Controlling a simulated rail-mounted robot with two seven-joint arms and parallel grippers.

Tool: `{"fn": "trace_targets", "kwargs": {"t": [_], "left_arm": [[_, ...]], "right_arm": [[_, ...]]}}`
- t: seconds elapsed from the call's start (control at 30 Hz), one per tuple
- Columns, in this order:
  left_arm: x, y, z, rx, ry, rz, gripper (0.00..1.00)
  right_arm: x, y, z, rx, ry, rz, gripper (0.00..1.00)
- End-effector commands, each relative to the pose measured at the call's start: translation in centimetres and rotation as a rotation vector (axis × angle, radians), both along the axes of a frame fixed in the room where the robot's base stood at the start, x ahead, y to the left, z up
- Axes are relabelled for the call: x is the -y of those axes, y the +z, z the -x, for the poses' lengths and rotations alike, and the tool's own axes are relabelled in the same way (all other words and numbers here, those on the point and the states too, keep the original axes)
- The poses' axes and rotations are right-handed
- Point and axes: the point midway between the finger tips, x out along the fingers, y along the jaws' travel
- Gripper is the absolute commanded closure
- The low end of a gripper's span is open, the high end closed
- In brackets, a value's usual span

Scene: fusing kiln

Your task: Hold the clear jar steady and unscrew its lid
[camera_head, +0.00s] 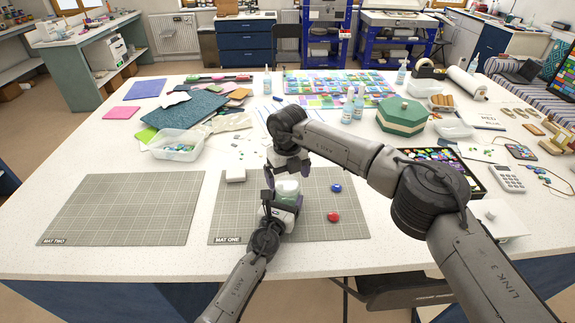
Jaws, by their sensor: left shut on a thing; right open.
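The clear jar (287,196) stands near the top middle of the mat marked MAT ONE (230,228). Its pale, whitish lid (288,186) shows between the grippers. My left gripper (281,207) comes in from the front and is shut on the jar's body, hiding its lower part. My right gripper (287,174) is open and points down from above, with its fingers at either side of the jar's top. Whether its fingers touch the lid I cannot tell.
A blue round piece (335,187) and a red one (333,216) lie on the mat right of the jar. A small white block (235,175) sits left of it. MAT TWO (125,210) is empty. A green octagonal box (402,117) and clear tray (177,146) stand farther back.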

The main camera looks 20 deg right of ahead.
Motion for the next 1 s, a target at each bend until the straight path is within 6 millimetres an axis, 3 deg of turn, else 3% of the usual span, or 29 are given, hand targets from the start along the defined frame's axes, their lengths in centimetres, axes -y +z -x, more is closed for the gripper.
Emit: {"fn": "trace_targets", "kwargs": {"t": [0.3,0.63,1.0], "left_arm": [[0.0,0.0,0.0,0.000,0.000,0.000,0.92],[0.0,0.0,0.0,0.000,0.000,0.000,0.92],[0.0,0.0,0.0,0.000,0.000,0.000,0.92]], "right_arm": [[0.0,-2.4,0.0,0.000,0.001,0.000,0.04],[0.0,-2.7,0.0,0.001,0.001,0.000,0.04],[0.0,-2.6,0.0,0.001,0.001,0.000,0.39]]}}
